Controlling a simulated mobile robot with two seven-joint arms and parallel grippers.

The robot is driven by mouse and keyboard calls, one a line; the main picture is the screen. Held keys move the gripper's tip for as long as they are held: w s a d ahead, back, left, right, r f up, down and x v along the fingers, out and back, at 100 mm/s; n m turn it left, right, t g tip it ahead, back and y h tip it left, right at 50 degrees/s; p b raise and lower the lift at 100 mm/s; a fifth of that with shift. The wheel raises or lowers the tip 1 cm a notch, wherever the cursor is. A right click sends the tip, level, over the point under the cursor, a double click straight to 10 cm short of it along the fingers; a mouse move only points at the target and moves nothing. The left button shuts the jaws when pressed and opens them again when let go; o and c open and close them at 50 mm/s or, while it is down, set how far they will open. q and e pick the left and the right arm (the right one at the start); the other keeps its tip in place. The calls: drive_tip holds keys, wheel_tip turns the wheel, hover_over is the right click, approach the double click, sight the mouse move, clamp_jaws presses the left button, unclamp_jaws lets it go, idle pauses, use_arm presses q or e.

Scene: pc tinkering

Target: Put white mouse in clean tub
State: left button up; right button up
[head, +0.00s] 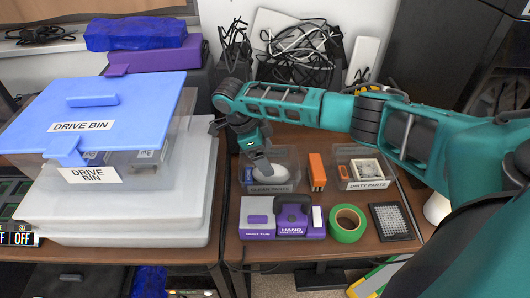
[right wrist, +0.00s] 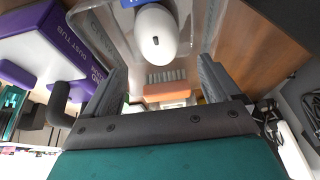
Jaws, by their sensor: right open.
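The white mouse (head: 276,175) lies in the clear tub labelled "CLEAN PARTS" (head: 270,188) in the head view. In the right wrist view the mouse (right wrist: 156,36) shows at the top, inside the clear walls of the tub (right wrist: 105,28). My right gripper (head: 260,163) is over the tub, pointing down, and hides part of the tub and mouse. In the right wrist view its two fingers (right wrist: 158,82) are apart with nothing between them, and the mouse is beyond the tips. My left gripper is not in view.
An orange block (head: 317,172) stands between the clean tub and the "DIRTY PARTS" tub (head: 368,184). In front are a purple and white dust tub box (head: 258,217), green tape (head: 347,223) and a black tray (head: 391,221). A blue-lidded drive bin (head: 120,108) stands left.

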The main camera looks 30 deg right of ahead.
drive_tip(key=shift+s+f, duration=0.1)
drive_tip(key=shift+r, duration=0.25)
drive_tip(key=v, duration=0.8)
drive_tip(key=shift+r, duration=0.1)
idle(0.3)
